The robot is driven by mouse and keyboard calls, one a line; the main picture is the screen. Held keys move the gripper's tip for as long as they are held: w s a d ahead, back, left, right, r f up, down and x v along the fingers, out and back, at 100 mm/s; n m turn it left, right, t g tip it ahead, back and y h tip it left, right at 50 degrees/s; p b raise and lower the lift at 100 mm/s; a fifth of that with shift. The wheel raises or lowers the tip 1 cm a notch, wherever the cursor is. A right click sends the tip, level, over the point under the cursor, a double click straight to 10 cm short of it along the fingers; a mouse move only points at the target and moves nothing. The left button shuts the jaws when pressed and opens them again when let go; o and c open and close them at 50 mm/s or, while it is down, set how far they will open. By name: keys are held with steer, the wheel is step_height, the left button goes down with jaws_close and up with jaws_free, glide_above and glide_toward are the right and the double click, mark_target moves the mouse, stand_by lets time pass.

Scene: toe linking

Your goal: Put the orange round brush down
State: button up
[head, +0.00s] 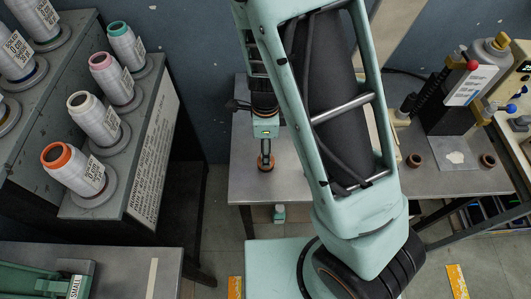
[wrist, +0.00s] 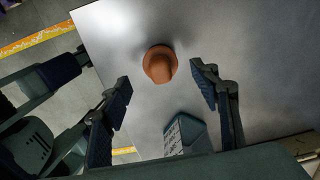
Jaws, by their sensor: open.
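The orange round brush (wrist: 159,64) stands on the grey metal table in the wrist view, its round top seen from above. My gripper (wrist: 161,84) is open, with one finger to the left of the brush and one to the right. Clear gaps show between both fingers and the brush. In the head view the fingers are too small to make out well.
The grey table (head: 325,185) is bare around the brush. Two small brown cups (head: 488,160) (head: 414,160) and a dark device (head: 455,100) are on its right part. A rack of thread cones (head: 98,125) stands at the left.

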step_height(320, 180, up, 7)
steer(key=shift+p, duration=0.4)
